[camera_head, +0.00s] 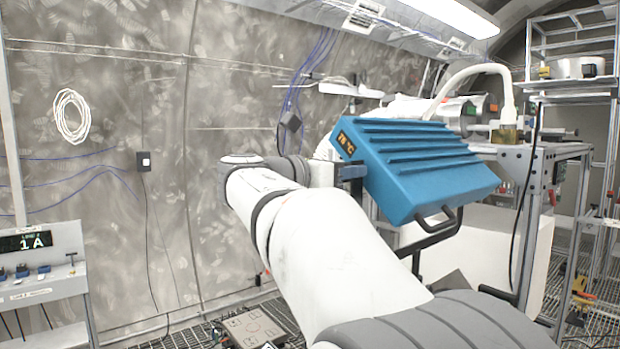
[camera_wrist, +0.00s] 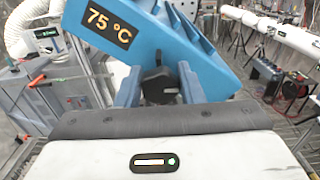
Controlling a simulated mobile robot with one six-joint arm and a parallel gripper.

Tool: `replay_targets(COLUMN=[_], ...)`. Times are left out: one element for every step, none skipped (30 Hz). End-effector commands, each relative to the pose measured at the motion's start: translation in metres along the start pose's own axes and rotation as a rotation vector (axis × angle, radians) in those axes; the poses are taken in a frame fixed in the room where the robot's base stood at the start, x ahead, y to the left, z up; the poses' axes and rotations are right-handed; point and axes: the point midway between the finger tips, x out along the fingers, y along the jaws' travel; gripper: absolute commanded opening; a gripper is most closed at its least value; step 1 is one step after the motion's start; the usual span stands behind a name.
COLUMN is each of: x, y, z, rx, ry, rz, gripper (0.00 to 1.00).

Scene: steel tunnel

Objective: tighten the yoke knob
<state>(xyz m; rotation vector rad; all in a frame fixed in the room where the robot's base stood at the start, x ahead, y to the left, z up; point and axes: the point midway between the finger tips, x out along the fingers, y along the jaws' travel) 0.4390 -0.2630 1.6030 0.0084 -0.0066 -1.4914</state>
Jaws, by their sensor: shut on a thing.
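A ribbed blue box (camera_head: 420,165) with an orange temperature readout is in the middle right of the head view. In the wrist view the blue box (camera_wrist: 160,32) fills the top centre, its readout showing 75 °C. Below the readout is a dark knob (camera_wrist: 158,86) with a pale mark, which I take as the yoke knob. My gripper (camera_wrist: 159,88) has one blue finger on each side of the knob and is shut on it. In the head view my gripper (camera_head: 350,172) is at the box's left end, and the knob is hidden there.
A steel bench frame (camera_head: 540,160) and shelving (camera_head: 575,90) stand at the right. A black handle (camera_head: 440,228) sticks out below the box. A console (camera_head: 40,275) stands at far left. A white hose (camera_head: 480,72) arches behind the box. Grated floor (camera_head: 600,320) shows at lower right.

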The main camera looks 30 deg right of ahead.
Motion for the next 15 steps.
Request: replay_targets(x=[0.0001, 0.0001, 0.0002, 0.0002, 0.0002, 0.0002, 0.0003, 0.0003, 0.0003, 0.0003, 0.0003, 0.0004, 0.0004, 0.0004, 0.0004], y=[-0.0002, -0.0003, -0.0003, -0.0003, -0.0004, -0.0004, -0.0004, -0.0004, -0.0004, -0.0004, -0.0005, -0.0005, -0.0005, -0.0005, -0.0005], z=[-0.0022, -0.0017, -0.0010, -0.0005, -0.0001, 0.0003, 0.0004, 0.0004, 0.0004, 0.0004, 0.0004, 0.0004, 0.0005, 0.0005, 0.0004], rx=[0.030, 0.044, 0.055, 0.060, 0.062, 0.062, 0.061, 0.061, 0.060, 0.060, 0.060, 0.060, 0.060, 0.060, 0.060], ry=[-0.001, -0.001, -0.001, -0.001, -0.001, -0.001, -0.001, -0.001, -0.001, -0.001, -0.001, -0.001, -0.001, -0.001, -0.001], rz=[0.000, 0.000, 0.000, 0.000, 0.000, 0.000, 0.000, -0.001, -0.001, -0.001, -0.001, -0.001, -0.001, -0.001, -0.001], gripper=[0.12, 0.12, 0.12, 0.12, 0.12, 0.12, 0.12, 0.12, 0.12, 0.12, 0.12, 0.36, 0.39, 0.41, 0.44])
